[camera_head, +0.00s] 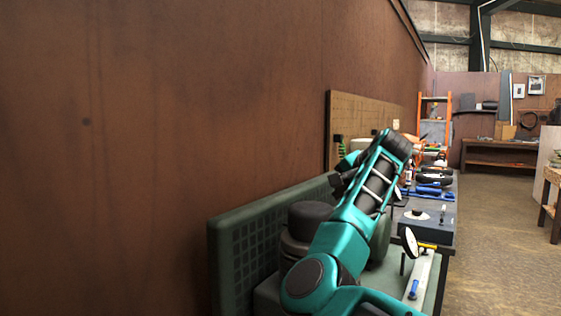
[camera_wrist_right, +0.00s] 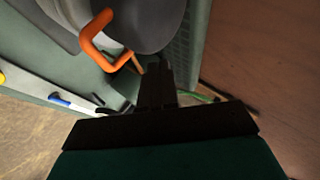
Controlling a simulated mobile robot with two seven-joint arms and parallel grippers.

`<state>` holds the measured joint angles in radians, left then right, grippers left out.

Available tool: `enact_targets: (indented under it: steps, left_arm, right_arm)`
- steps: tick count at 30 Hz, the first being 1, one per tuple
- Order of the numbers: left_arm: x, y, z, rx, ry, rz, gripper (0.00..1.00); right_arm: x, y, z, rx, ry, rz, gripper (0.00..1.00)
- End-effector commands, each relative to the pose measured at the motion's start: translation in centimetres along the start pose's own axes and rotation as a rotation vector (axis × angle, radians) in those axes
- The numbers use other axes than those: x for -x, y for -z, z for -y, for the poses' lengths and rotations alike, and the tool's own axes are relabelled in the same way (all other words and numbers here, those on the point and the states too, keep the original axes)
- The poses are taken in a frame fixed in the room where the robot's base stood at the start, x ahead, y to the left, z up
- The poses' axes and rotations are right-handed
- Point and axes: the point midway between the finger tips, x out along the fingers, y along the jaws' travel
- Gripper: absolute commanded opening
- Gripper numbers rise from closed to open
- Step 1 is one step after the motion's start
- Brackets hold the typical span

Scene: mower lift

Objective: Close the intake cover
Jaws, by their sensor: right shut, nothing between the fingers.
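In the right wrist view, a dark grey rounded part (camera_wrist_right: 150,25), which may be the intake cover, lies at the top. An orange bent handle (camera_wrist_right: 92,42) is beside it. My right gripper (camera_wrist_right: 157,66) is shut and empty, its fingertips just below the grey part and right of the handle's lower end; I cannot tell whether they touch. In the head view my teal right arm reaches over the green machine, and the right gripper (camera_head: 343,181) shows as a dark shape left of the forearm. The arm hides much of the machine. My left gripper is not in view.
A green gridded panel (camera_head: 240,262) stands along the brown wall (camera_head: 180,120), with a dark round housing (camera_head: 302,222) before it. Benches with tools, a dial gauge (camera_head: 410,242) and a dark box (camera_head: 428,224) lie to the right. The concrete floor (camera_head: 500,250) there is open.

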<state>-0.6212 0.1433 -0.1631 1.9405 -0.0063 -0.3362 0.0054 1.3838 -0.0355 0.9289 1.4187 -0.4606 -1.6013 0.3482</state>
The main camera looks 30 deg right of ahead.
Motion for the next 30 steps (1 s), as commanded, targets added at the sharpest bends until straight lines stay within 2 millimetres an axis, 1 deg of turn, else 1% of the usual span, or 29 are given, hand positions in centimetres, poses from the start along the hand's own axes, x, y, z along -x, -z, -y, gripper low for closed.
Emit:
enact_targets:
  steps: [1,4,7,12,18,30]
  left_arm:
    - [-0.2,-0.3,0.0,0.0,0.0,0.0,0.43]
    - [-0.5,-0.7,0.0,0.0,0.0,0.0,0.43]
    - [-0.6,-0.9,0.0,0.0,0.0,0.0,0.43]
    - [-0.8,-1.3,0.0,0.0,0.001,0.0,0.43]
    - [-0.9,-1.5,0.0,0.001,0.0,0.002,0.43]
    - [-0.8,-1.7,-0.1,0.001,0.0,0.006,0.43]
  right_arm:
    - [-0.3,-0.1,-1.0,-0.004,0.004,0.0,0.0]
    - [-0.6,-0.3,-2.2,-0.04,0.075,0.001,0.0]
    - [-0.8,-0.4,-3.1,-0.067,0.129,0.001,0.0]
    - [-1.2,-0.6,-4.2,-0.062,0.124,0.002,0.0]
    - [-1.4,-0.6,-4.8,-0.062,0.123,0.002,0.0]
    - [-1.5,-0.7,-5.2,-0.063,0.117,0.005,0.0]
